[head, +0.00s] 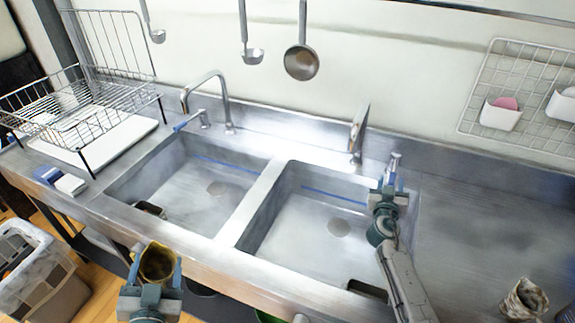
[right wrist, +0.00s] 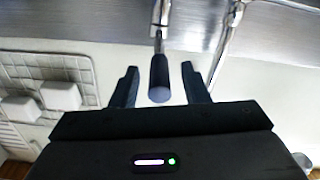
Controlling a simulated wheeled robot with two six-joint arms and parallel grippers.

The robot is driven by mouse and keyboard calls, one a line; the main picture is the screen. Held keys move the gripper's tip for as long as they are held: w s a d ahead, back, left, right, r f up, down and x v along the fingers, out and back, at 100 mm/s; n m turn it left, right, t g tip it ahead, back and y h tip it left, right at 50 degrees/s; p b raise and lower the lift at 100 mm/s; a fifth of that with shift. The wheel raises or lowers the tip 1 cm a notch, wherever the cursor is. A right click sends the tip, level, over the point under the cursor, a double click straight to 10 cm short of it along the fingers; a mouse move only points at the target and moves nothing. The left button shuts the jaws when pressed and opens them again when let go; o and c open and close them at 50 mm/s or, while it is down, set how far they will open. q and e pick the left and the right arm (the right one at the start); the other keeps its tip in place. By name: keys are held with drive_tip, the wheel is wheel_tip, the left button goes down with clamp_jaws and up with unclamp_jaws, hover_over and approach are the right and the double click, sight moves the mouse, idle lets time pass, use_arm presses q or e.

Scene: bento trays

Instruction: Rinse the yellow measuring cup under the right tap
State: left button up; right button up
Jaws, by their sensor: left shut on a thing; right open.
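The yellow measuring cup (head: 158,262) is in my left gripper (head: 155,272), which is shut on it in front of the counter's front edge, outside the basins. The right tap (head: 359,130) stands behind the right basin (head: 310,225); no water shows under it. Its lever (head: 394,162) is just right of the spout. My right gripper (head: 389,188) is open at the lever. In the right wrist view, the lever's dark handle (right wrist: 158,78) lies between the two spread fingers, with gaps on both sides.
The left basin (head: 180,185) has its own tap (head: 220,92). A wire dish rack (head: 85,100) stands at the left, with a sponge (head: 70,184) in front. A crumpled cup-like object (head: 524,298) stands at the right. A bin (head: 50,290) is on the floor.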

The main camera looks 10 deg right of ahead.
use_arm(q)
drive_tip(key=shift+r, duration=0.15)
use_arm(e)
drive_tip(key=shift+w+d, duration=0.2)
drive_tip(key=shift+w, duration=0.1)
clamp_jaws()
use_arm(q)
drive_tip(key=shift+f+b, duration=0.5)
drive_tip(key=shift+f, duration=0.1)
drive_tip(key=shift+f+b, duration=0.25)
drive_tip(key=shift+b, duration=0.05)
use_arm(e)
drive_tip(key=d+n+y, duration=0.1)
drive_tip(key=s+d+n+t+y, duration=0.1)
drive_tip(key=y, duration=0.1)
drive_tip(key=shift+s+d+t, duration=0.2)
drive_tip(key=shift+d+t, duration=0.1)
drive_tip(key=shift+d, duration=0.05)
unclamp_jaws()
